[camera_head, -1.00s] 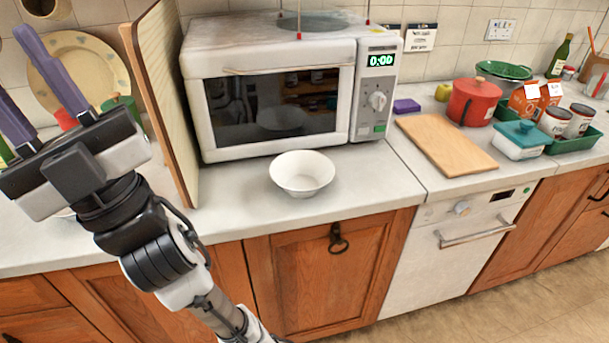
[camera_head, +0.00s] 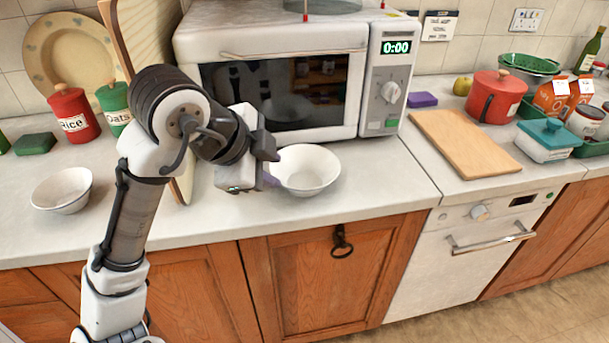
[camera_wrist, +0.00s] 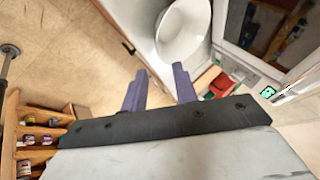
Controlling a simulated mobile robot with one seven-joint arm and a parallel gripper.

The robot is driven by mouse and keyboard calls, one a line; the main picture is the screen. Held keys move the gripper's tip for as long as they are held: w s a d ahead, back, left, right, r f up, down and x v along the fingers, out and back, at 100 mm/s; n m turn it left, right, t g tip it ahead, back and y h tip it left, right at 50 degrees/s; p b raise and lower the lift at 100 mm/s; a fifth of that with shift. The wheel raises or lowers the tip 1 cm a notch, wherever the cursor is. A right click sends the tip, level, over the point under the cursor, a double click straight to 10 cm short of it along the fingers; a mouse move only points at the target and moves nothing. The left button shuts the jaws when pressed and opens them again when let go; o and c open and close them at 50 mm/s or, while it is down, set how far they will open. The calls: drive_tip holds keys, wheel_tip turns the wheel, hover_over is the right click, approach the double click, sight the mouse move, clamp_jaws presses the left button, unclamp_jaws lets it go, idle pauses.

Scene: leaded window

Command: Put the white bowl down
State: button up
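A white bowl (camera_head: 305,170) stands upright on the counter in front of the microwave. It also shows in the wrist view (camera_wrist: 183,32), just beyond the fingertips. My gripper (camera_head: 270,172) is low at the bowl's left side, pointing right. A second, smaller white bowl (camera_head: 62,190) stands on the counter at the left.
The microwave (camera_head: 280,75) stands close behind the bowl. An upright wooden board (camera_head: 150,40) is left of it, behind my arm. A cutting board (camera_head: 463,142) lies to the right. Red and green canisters (camera_head: 72,115) stand at the back left. Counter in front of the microwave is mostly clear.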

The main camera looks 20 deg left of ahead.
sight(304, 189)
drive_tip(key=x, duration=0.8)
drive_tip(key=shift+d+p, duration=0.1)
drive_tip(key=shift+p, duration=0.2)
drive_tip(key=shift+d+p+x, duration=0.15)
drive_tip(key=shift+p+x, duration=0.2)
drive_tip(key=shift+x, duration=1)
drive_tip(key=shift+d+p+x, duration=0.15)
drive_tip(key=shift+p+x, duration=0.15)
drive_tip(key=shift+x, duration=1.05)
drive_tip(key=shift+s, duration=0.1)
clamp_jaws()
